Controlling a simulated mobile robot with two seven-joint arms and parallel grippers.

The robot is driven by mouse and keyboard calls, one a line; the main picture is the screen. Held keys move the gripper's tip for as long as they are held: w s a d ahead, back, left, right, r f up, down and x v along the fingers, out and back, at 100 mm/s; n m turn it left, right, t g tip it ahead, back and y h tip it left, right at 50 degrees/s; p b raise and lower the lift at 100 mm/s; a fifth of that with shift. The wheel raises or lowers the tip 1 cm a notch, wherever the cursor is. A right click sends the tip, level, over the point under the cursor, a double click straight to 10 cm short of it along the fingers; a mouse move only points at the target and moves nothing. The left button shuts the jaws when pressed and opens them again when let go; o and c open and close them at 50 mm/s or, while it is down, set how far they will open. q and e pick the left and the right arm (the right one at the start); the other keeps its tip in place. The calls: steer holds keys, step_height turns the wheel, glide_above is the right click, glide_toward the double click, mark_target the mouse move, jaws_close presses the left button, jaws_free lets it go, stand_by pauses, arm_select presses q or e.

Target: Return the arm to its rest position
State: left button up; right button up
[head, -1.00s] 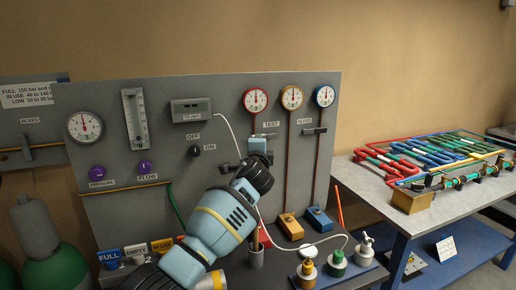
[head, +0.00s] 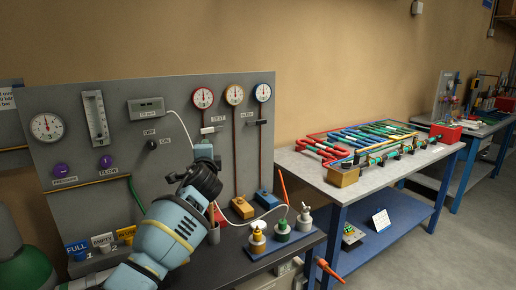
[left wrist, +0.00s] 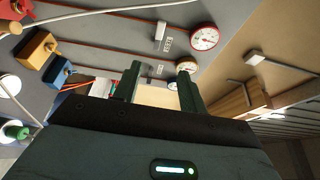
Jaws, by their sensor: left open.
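My left arm comes in from the lower left in the head view, in front of the grey gauge panel (head: 85,195). My left gripper (head: 203,152) is at its far end, mostly hidden behind the wrist. In the left wrist view my left gripper (left wrist: 160,82) shows two dark fingers spread apart, with nothing seen between them but a pale surface behind. The panel's gauges, including the red-rimmed gauge (left wrist: 204,37), lie beyond the fingers. My right gripper is in neither view.
Open floor (head: 440,245) lies at the lower right.

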arm_select(q)
steer(key=s+f+n+g+h, duration=0.15)
steer(key=s+f, duration=0.45)
steer(key=f, duration=0.6)
steer(key=s+f+n+g+h, duration=0.15)
steer(key=s+f, duration=0.45)
steer(key=f, duration=0.6)
steer(key=s+f+n+g, duration=0.25)
steer(key=s+f, duration=0.45)
steer(key=f, duration=0.5)
steer(key=s+a+f+n+g+h, duration=0.15)
steer(key=s+f, duration=0.35)
steer(key=s, duration=0.5)
steer(key=s+a+f+n, duration=0.1)
steer(key=s+f+n, duration=0.2)
steer(key=s+f, duration=0.45)
steer(key=s+a+n, duration=0.1)
steer(key=s+n, duration=0.1)
steer(key=s, duration=0.8)
steer(key=s+a+n+g, duration=0.1)
steer(key=s+n, duration=0.1)
steer(key=s, duration=0.8)
steer(key=shift+a, duration=0.4)
